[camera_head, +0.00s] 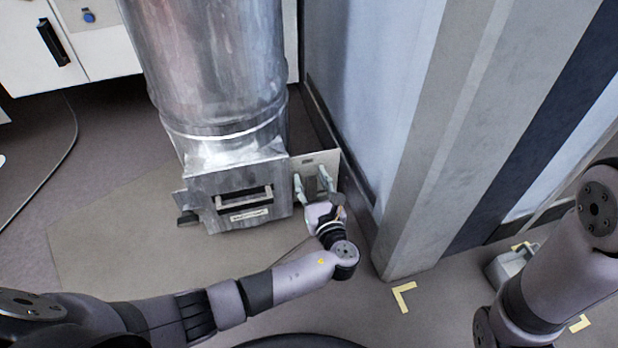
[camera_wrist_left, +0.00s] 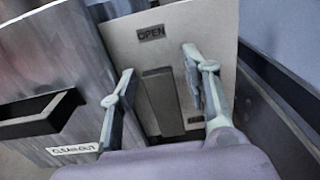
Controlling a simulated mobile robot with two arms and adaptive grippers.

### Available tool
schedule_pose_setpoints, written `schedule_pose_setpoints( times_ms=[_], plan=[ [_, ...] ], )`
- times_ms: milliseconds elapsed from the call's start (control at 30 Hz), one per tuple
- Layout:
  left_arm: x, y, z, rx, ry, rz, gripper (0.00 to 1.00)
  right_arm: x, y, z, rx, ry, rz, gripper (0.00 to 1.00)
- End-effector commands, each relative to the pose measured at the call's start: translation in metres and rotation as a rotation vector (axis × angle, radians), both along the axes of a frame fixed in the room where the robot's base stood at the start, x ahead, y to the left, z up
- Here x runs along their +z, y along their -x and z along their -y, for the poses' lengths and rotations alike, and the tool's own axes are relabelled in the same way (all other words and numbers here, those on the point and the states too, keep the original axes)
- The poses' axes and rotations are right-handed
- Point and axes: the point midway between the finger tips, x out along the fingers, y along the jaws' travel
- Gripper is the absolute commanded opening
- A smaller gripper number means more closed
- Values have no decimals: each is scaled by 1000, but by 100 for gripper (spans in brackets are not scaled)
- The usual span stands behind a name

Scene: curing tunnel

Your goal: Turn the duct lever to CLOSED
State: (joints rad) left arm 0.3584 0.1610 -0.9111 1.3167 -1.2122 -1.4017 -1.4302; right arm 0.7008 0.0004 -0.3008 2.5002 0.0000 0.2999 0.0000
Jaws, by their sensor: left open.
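The duct lever (camera_wrist_left: 164,100) appears to be the grey upright bar on a pale plate (camera_wrist_left: 222,25) at the duct's base. The plate has an OPEN label (camera_wrist_left: 151,33) at its top and a smaller dark label lower down, too small to read. In the head view the plate (camera_head: 328,159) is right of the cleanout box. My left gripper (camera_head: 312,180) is open in front of the plate. In the left wrist view my left gripper (camera_wrist_left: 158,65) has one finger on each side of the bar, with gaps showing. Whether the fingertips touch the plate is unclear. My right gripper is out of view.
The silver duct (camera_head: 215,70) and its cleanout box (camera_head: 240,185) with a handle stand left of the plate. A grey wall pillar (camera_head: 430,150) is close on the right. A grey box (camera_head: 505,268) sits on the floor among yellow corner marks (camera_head: 403,297).

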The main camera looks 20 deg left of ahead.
Motion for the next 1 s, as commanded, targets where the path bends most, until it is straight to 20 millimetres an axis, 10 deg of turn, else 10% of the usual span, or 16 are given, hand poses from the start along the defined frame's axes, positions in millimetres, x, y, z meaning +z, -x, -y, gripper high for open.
schedule_pose_setpoints(
  times_ms=[733, 1000],
  plan=[
    [0, 0, 0, 0, 0, 0, 1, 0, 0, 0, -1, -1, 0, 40],
    [0, 0, 0, 0, 0, 0, 0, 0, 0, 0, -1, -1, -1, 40]
  ],
)
